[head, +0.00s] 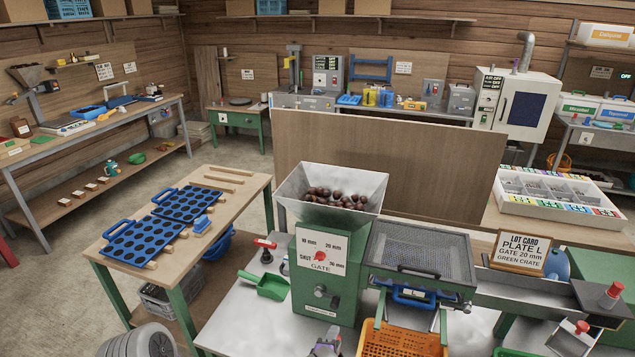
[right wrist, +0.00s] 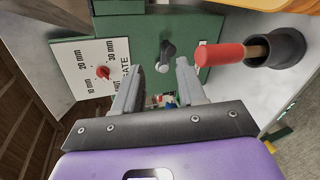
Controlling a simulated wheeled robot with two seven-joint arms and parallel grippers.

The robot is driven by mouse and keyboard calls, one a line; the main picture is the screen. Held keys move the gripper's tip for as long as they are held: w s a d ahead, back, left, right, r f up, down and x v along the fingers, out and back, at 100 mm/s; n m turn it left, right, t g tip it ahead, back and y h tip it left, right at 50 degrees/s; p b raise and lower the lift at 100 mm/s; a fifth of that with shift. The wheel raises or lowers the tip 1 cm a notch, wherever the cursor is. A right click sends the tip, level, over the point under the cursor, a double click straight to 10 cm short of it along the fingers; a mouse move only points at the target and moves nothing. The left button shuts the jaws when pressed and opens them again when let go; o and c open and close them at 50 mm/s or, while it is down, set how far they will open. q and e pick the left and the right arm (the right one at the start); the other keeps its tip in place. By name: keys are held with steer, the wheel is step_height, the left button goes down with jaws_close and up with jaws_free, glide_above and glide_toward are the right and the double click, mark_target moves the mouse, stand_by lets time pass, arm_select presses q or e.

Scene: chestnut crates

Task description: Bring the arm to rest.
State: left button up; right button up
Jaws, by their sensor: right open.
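My right gripper (head: 327,346) shows at the bottom edge of the head view, in front of the green hopper machine (head: 302,288). In the right wrist view the gripper (right wrist: 158,88) is open, its two grey fingers apart with nothing held. A dark knob (right wrist: 168,52) on the machine's green front lies beyond the fingertips; I cannot tell that anything touches it. It also shows in the head view (head: 320,291). The rest of my right arm is out of the head view. My left gripper is not in view.
A red-handled tool (right wrist: 222,54) stands in a black cup close beside the right finger. An orange crate (head: 400,341) is right of the gripper. A green scoop (head: 264,285) lies left of the machine. The hopper (head: 290,192) holds chestnuts. A lot card (head: 520,252) stands at right.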

steer(key=s+d+f+m+g+y, duration=0.2)
steer(key=s+d+f+m+g, duration=0.25)
steer(key=s+f, duration=0.2)
steer(key=s+d+f+m+g+y, duration=0.1)
steer(key=s+d+f+m+g, duration=0.2)
steer(key=s+f+m, duration=0.3)
steer(key=s+a+r+m+g+y, duration=0.1)
steer(key=s+m+g+y, duration=0.1)
steer(key=s, duration=0.8)
steer(key=s+a+r+m+g+y, duration=0.1)
steer(key=s+m+g+y, duration=0.2)
steer(key=s+m, duration=0.4)
steer(key=s, duration=0.2)
steer(key=shift+s+a+y, duration=0.35)
steer(key=shift+y, duration=0.05)
